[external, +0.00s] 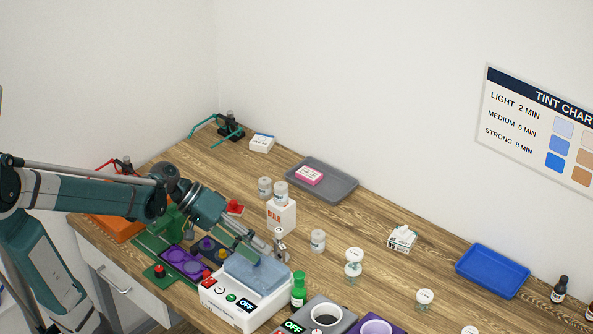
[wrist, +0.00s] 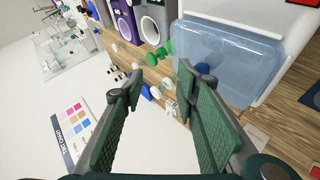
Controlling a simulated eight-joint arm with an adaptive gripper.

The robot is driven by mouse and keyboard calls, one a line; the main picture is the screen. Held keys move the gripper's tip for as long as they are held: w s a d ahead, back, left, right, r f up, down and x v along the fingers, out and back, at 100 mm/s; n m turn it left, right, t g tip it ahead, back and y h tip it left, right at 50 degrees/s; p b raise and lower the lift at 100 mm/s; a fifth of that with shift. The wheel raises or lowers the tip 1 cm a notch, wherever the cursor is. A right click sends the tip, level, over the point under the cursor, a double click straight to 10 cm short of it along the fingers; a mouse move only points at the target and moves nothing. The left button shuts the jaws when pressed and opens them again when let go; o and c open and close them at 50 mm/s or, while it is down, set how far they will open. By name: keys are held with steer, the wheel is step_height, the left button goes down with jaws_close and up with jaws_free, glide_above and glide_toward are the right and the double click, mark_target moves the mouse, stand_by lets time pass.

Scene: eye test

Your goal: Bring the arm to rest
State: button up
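My gripper (external: 262,248) hangs at the end of my teal arm, just above and behind the white machine (external: 222,307) with the translucent blue lid (external: 258,277). In the wrist view my gripper (wrist: 163,88) has its two green-padded fingers well apart, with nothing held between them. The blue lid (wrist: 228,58) shows there beyond the right finger and looks closed. I cannot tell whether the finger touches the lid.
A green bottle (external: 298,290) stands right of the machine. Behind my gripper are a white BULB box (external: 281,217) and pale jars (external: 317,240). A grey tray (external: 340,190) and blue tray (external: 492,272) lie farther back.

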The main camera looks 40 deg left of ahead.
steer(key=s+n, duration=0.1)
steer(key=a+n+y+p, duration=0.1)
steer(key=n, duration=0.1)
steer(key=shift+s+a, duration=0.3)
steer(key=shift+s, duration=0.1)
steer(key=shift+s+a+f+y, duration=0.1)
steer(key=shift+a+y, duration=0.05)
steer(key=shift+y, duration=0.25)
steer(key=shift+s+a+f+y+b, duration=0.6)
steer(key=shift+a+f, duration=0.1)
steer(key=shift+f, duration=0.1)
steer(key=s+a+f+m+t+y+b, duration=0.2)
steer(key=s+a+m+y+b, duration=0.1)
steer(key=a, duration=0.7)
steer(key=shift+s+a+t+y+b, duration=0.25)
steer(key=shift+s+y+b, duration=0.65)
steer(key=shift+y, duration=0.9)
steer(key=shift+s+d, duration=0.1)
steer(key=shift+s, duration=0.05)
